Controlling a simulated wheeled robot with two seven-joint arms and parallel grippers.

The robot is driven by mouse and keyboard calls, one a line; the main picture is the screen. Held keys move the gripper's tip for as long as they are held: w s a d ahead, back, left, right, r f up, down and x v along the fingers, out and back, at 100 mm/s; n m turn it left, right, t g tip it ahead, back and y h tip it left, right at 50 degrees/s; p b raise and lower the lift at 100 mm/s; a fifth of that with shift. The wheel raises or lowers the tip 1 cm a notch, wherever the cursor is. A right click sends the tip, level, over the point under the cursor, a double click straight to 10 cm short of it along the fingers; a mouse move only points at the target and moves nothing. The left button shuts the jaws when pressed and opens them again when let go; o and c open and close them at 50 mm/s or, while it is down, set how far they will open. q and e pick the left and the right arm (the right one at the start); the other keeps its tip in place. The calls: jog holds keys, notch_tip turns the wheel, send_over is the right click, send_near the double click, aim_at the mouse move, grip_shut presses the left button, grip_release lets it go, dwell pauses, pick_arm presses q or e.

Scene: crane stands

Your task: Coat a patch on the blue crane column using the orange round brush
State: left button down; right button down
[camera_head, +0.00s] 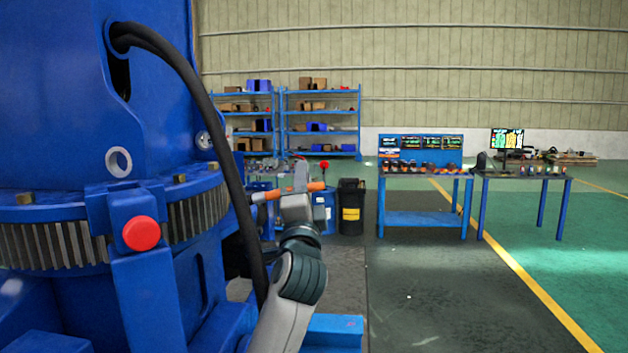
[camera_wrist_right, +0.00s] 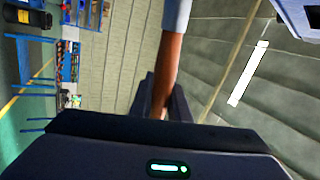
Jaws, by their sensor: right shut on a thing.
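The blue crane column (camera_head: 55,95) fills the left side of the head view, with a toothed ring around it and a red button on its front. My right gripper (camera_head: 297,196) is raised to the right of the column, shut on the orange round brush (camera_head: 316,186). The brush lies roughly level, its left end pointing toward the column; whether it touches cannot be told. In the right wrist view the orange brush handle (camera_wrist_right: 172,65) stands up between the fingers (camera_wrist_right: 162,100), with a pale blue-grey part at its top. My left gripper is out of view.
A thick black cable (camera_head: 222,150) hangs down the column's right side, close to the brush's left end. A black bin (camera_head: 351,206), blue shelves (camera_head: 321,118) and work tables (camera_head: 424,218) stand farther back. Open floor lies to the right.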

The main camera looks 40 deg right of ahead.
jog(key=shift+w+a+r, duration=0.1)
jog(key=shift+w+r, duration=0.1)
jog(key=shift+w, duration=0.4)
jog(key=shift+w+a+r, duration=0.1)
jog(key=shift+w+r, duration=0.15)
jog(key=shift+w, duration=0.35)
jog(key=shift+w+a+r, duration=0.1)
jog(key=shift+w+r, duration=0.1)
jog(key=shift+w, duration=0.4)
jog(key=shift+w+d+f, duration=0.1)
jog(key=shift+w+d, duration=0.45)
jog(key=shift+w, duration=0.35)
jog(key=shift+w+d+f, duration=0.1)
jog(key=shift+w+d, duration=0.4)
jog(key=shift+w, duration=0.4)
